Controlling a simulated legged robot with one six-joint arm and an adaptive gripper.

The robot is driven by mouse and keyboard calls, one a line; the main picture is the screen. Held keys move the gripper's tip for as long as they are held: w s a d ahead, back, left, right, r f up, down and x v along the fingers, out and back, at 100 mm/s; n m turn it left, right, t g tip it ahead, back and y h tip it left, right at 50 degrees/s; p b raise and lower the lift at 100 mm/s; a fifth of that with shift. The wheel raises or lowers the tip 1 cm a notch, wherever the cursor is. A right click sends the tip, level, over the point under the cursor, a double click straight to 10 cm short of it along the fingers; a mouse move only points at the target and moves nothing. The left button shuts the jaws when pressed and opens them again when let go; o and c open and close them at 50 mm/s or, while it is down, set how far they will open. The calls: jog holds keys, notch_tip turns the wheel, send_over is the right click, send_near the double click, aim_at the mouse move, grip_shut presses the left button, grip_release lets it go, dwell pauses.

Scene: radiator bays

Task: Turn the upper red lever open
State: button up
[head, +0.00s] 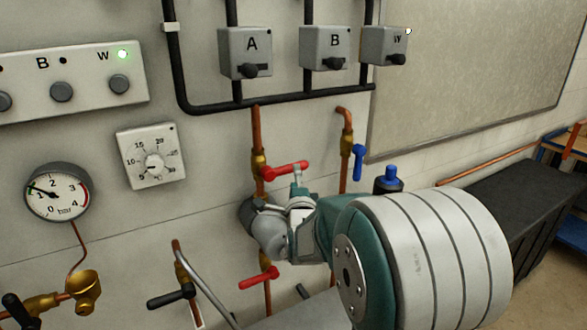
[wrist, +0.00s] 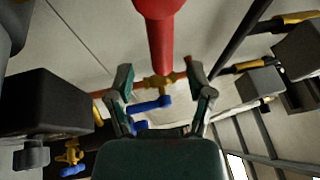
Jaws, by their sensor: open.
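The upper red lever (head: 286,171) sits on a brass valve (head: 259,166) on the left vertical copper pipe. It points right, roughly across the pipe. In the wrist view my gripper (wrist: 161,80) is open, and a large red lever (wrist: 161,35) comes down from the top edge, close to the camera and between the two fingers in the picture. I cannot tell whether a finger touches it.
A lower red lever (head: 259,278) is below on the same pipe line. A blue lever (head: 358,162) is on the pipe to the right, with a blue-capped dark part (head: 388,180) beside it. Grey boxes A (head: 245,52) and B (head: 325,47) hang above. A black-handled valve (head: 172,298) is lower left.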

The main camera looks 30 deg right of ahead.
jog(key=x, duration=0.3)
jog(key=shift+w+a, duration=0.1)
jog(key=shift+w, duration=0.25)
jog(key=shift+w+d+r, duration=0.1)
jog(key=shift+w+d, duration=0.15)
jog(key=shift+d, duration=0.05)
jog(key=shift+a, duration=0.1)
grip_shut()
